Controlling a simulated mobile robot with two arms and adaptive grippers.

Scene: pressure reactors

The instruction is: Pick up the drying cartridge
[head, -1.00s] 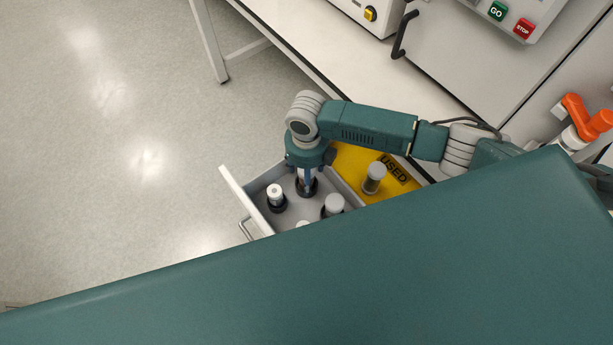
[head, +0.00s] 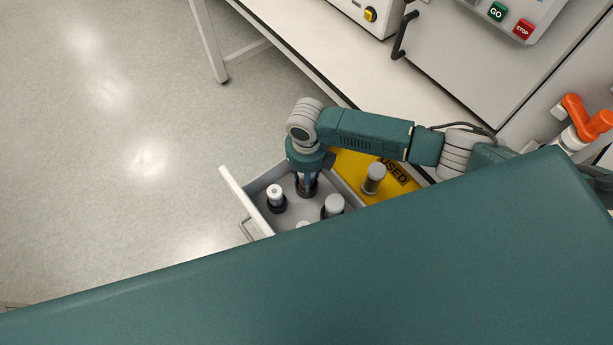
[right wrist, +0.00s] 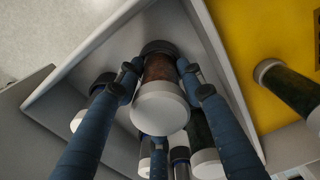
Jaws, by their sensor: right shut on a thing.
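My right gripper (head: 307,182) points down into the back of the open drawer. Other white-capped cartridges stand in the drawer, one at the left (head: 275,192) and one at the right (head: 334,204). My left gripper is not in view.
The drawer (head: 231,186) has grey walls close around the gripper. Beside it is a yellow area marked USED (head: 394,172), with another cartridge (head: 374,177) on it. My own green body hides the front of the drawer. A white bench (head: 310,45) stands behind.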

